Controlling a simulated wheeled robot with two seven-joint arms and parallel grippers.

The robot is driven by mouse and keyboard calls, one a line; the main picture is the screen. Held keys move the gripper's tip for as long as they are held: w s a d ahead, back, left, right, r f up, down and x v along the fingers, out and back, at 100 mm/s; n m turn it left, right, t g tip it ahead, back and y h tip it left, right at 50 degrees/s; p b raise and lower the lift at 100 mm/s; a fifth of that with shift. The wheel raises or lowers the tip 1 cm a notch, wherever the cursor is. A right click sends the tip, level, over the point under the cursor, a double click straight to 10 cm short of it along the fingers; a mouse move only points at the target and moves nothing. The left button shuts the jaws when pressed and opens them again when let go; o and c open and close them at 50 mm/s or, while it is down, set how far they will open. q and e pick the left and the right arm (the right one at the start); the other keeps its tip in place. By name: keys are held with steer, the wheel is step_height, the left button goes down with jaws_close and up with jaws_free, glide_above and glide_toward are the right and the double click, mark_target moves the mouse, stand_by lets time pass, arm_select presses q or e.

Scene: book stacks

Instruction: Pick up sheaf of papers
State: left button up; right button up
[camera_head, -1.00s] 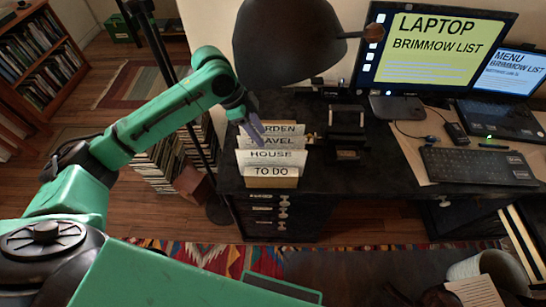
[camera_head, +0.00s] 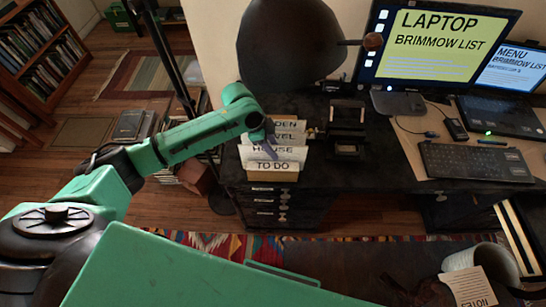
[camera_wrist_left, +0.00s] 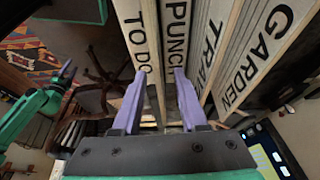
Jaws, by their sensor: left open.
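Labelled paper sheets stand upright in a small wooden holder (camera_head: 272,175) on the black desk. My left gripper (camera_head: 269,132) is over the holder from the left, partly covering the labels. In the left wrist view its two purple fingers (camera_wrist_left: 160,95) are open among the sheets, near the "TO DO" sheet (camera_wrist_left: 137,15) and the one behind it. I cannot tell whether they touch paper. My right gripper (camera_wrist_left: 65,72) shows small at the left edge of that view.
A dark lamp shade (camera_head: 290,40) hangs close above and behind the holder. A black stand (camera_head: 346,125) is to its right, then the monitor (camera_head: 430,50) and keyboard (camera_head: 475,162). A floor pole (camera_head: 165,45) stands behind my left arm.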

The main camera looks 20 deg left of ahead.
arm_select(q)
steer(key=shift+f, duration=0.1)
stand_by(0.3)
jaws_close()
stand_by(1.3)
